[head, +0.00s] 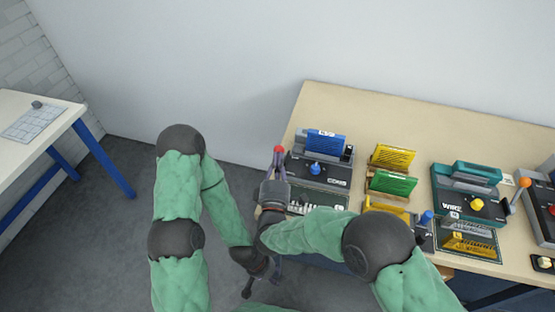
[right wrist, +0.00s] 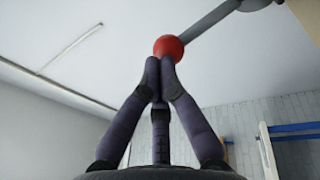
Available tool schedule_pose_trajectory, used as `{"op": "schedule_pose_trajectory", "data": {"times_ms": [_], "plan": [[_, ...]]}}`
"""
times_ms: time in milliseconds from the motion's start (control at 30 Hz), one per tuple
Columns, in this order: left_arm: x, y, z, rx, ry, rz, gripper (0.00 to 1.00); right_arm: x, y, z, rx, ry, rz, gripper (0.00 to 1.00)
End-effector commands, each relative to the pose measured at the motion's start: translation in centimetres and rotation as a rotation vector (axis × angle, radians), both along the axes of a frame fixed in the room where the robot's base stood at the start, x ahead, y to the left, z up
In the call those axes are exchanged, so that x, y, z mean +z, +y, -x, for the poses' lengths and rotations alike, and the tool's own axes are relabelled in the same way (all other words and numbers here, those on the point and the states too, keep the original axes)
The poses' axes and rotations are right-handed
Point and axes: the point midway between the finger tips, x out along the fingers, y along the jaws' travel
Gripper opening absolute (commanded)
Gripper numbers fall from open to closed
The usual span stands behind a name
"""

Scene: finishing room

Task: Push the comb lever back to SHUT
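The comb machine (head: 336,172) is a dark grey unit marked COMB, with a blue knob, at the left end of the table. Its lever ends in a red ball (head: 279,149) at the machine's left side. The ball also shows in the right wrist view (right wrist: 168,47), on a grey lever arm. My right gripper (head: 277,160) is at the red ball. In the right wrist view its fingertips (right wrist: 162,68) are together, just below the ball and overlapping its lower edge; contact is unclear. My left gripper (head: 254,282) hangs low, off the table's left edge; its opening is unclear.
Blue, yellow and green combs stand around the comb machine. A teal wire machine (head: 468,192) with an orange-ball lever (head: 524,182) stands to the right. Another table (head: 30,105) is at far left. Open floor lies between the tables.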

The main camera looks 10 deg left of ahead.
Motion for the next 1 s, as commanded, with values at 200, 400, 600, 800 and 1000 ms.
{"op": "schedule_pose_trajectory", "data": {"times_ms": [200,400,600,800,1000], "plan": [[1.0,0.0,0.0,0.000,0.000,0.000,0.40,0.4,0.0,-0.3,-0.001,0.027,-0.001,0.00],[2.9,0.0,0.0,0.000,0.000,0.000,0.40,1.1,-0.1,-0.9,-0.001,0.084,-0.003,0.00],[6.2,0.0,0.0,0.000,0.000,0.000,0.40,2.2,-0.1,-2.0,-0.001,0.187,-0.007,0.00],[9.7,0.0,0.0,0.000,0.000,0.000,0.40,2.9,-0.2,-3.3,-0.002,0.310,-0.012,0.00],[13.1,0.0,0.0,0.000,0.000,0.000,0.40,3.4,-0.2,-4.8,-0.002,0.433,-0.015,0.00]]}}
